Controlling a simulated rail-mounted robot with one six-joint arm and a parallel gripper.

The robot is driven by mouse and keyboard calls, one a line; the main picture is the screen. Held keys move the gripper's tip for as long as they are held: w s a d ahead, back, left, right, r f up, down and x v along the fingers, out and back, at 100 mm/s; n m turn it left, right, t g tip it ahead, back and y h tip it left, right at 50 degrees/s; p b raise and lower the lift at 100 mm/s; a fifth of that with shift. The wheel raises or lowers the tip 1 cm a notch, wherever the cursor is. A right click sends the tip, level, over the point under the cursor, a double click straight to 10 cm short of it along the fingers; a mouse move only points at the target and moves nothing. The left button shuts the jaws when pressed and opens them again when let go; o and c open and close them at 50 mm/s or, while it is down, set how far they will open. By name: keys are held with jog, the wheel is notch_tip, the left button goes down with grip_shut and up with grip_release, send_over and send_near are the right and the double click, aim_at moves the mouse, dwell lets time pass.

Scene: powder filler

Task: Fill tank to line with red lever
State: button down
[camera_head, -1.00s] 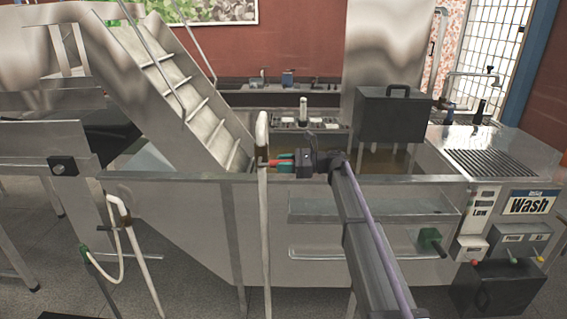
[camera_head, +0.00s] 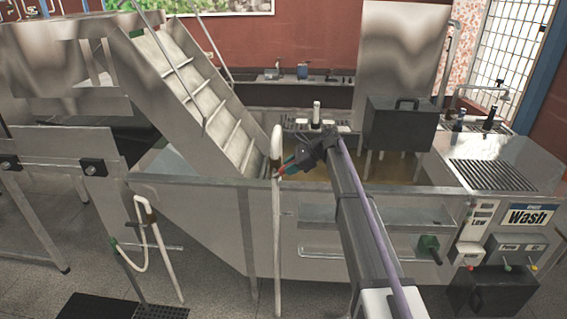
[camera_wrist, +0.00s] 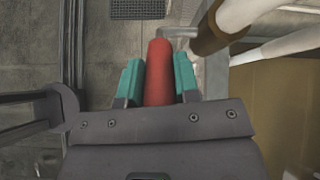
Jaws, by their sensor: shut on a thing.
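The red lever (camera_wrist: 158,62) sits between the two teal fingers of my gripper (camera_wrist: 158,83) in the wrist view. My gripper is shut on it. In the head view my gripper (camera_head: 286,169) is at the tank's front rim, beside the upright white pipe (camera_head: 277,225), with its fingers pointing left and slightly down. The metal tank (camera_head: 195,220) holds a brownish liquid (camera_head: 320,172), partly hidden by my arm. I cannot make out a fill line. In the wrist view the pipe and its brown collar (camera_wrist: 207,35) are just beyond the lever, at the right.
A metal stair-like conveyor (camera_head: 205,95) slopes into the tank at left. A dark box with a handle (camera_head: 402,123) stands at the tank's right. A green-handled valve (camera_head: 429,243) and a Wash control panel (camera_head: 530,216) are at the right front. A second white pipe (camera_head: 158,245) is at left.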

jog(key=shift+a+r, duration=0.1)
dwell(0.4)
jog(key=c, duration=0.8)
grip_release()
jog(key=shift+c, duration=0.2)
jog(key=p+v, duration=0.7)
jog(key=v, duration=0.3)
jog(key=shift+d+r, duration=0.2)
jog(key=shift+r, duration=0.15)
